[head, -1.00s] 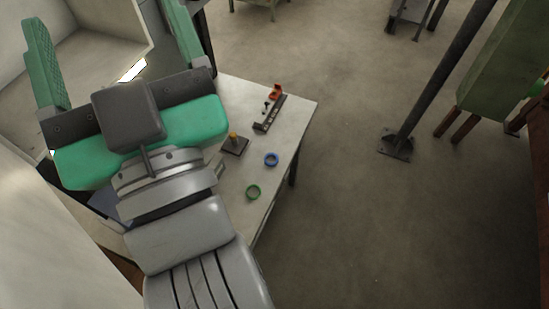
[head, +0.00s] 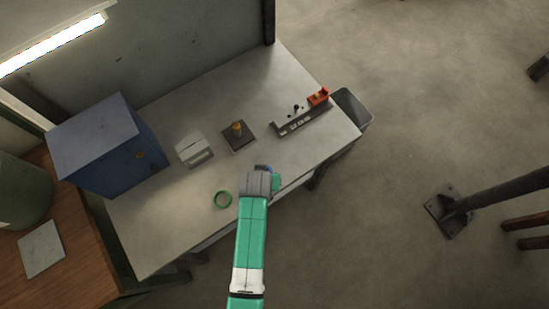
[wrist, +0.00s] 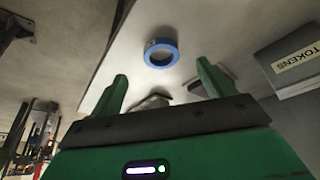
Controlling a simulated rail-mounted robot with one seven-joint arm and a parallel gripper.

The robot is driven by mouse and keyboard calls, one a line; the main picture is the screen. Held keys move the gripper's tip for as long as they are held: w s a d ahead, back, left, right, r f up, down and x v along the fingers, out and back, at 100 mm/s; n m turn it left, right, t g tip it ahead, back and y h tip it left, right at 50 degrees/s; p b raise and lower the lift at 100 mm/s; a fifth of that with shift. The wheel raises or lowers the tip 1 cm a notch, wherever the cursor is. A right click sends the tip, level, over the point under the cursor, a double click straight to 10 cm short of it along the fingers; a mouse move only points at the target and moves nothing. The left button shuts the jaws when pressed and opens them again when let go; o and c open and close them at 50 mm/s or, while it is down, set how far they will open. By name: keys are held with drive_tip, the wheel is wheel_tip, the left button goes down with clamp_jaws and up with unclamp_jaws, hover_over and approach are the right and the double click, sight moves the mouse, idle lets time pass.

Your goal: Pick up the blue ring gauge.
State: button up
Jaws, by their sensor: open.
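The blue ring gauge (wrist: 161,63) lies on the pale table top in the wrist view, ahead of my gripper (wrist: 161,74) and roughly centred between its two green fingers. The fingers are spread wide with nothing between them, and the ring is beyond their tips, apart from them. In the head view only a sliver of blue shows at the far edge of my gripper (head: 262,181), which hides most of the ring.
On the table (head: 180,233) stand a dark plate with a yellow-topped post (head: 238,135), a dark rack with a red block (head: 318,97), a pale block (head: 193,149) and a blue cabinet (head: 108,147).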

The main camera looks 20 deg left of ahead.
drive_tip(key=x, duration=0.7)
drive_tip(key=shift+w+a+r+b, duration=0.15)
drive_tip(key=shift+w+b, duration=0.1)
drive_tip(key=shift+b, duration=0.15)
drive_tip(key=c, duration=1.2)
drive_tip(key=shift+r, duration=0.65)
wheel_tip(320, 180, up, 2)
drive_tip(key=shift+r, duration=0.1)
drive_tip(key=shift+s+r, duration=0.15)
drive_tip(key=shift+s, duration=0.5)
drive_tip(key=s+a+r, duration=0.1)
drive_tip(key=s+a, duration=0.1)
drive_tip(key=s, duration=1.2)
drive_tip(key=shift+s+r, duration=0.2)
drive_tip(key=shift+s, duration=0.1)
